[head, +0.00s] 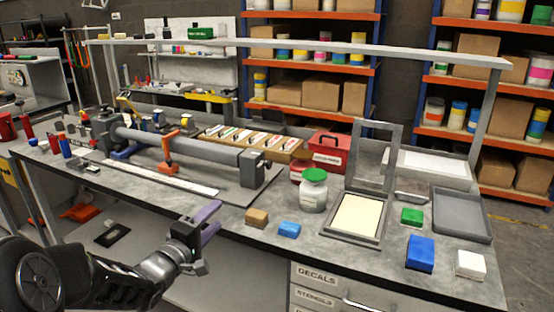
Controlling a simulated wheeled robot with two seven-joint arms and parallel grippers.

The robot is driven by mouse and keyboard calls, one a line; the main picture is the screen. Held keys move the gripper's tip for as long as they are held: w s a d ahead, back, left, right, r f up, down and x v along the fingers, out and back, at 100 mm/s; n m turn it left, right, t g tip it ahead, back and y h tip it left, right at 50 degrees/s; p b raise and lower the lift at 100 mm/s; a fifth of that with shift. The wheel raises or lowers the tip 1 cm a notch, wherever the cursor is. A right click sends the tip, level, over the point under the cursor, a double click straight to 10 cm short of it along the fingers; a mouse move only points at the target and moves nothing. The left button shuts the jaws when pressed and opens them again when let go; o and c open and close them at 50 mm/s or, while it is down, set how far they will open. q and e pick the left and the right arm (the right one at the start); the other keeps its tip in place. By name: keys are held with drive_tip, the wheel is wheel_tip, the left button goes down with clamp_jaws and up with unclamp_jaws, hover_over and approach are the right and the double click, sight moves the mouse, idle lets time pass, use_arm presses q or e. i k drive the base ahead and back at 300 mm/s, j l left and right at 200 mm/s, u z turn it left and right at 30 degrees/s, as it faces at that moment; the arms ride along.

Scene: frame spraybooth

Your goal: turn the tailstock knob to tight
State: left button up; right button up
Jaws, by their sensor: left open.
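A frame jig holds a long grey tube (190,143) lying across the left half of the bench. A dark block (252,170) stands at the tube's right end, likely the tailstock. Its knob is too small to make out clearly, and I cannot tell its setting. Another dark holder (105,130) grips the tube's left end. An orange clamp (170,155) stands at the tube's middle. My left gripper (208,227) is open and empty in front of the bench's front edge, apart from the jig and to the lower left of the dark block. My right gripper is out of view.
A brown block (257,217) and a blue block (289,229) lie near the front edge. A green-lidded jar (313,192), a red box (328,152) and an upright screen frame (374,158) stand to the right. A shelf rail (300,46) spans above the bench.

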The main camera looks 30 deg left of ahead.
sight(268, 164)
drive_tip(key=i, duration=0.85)
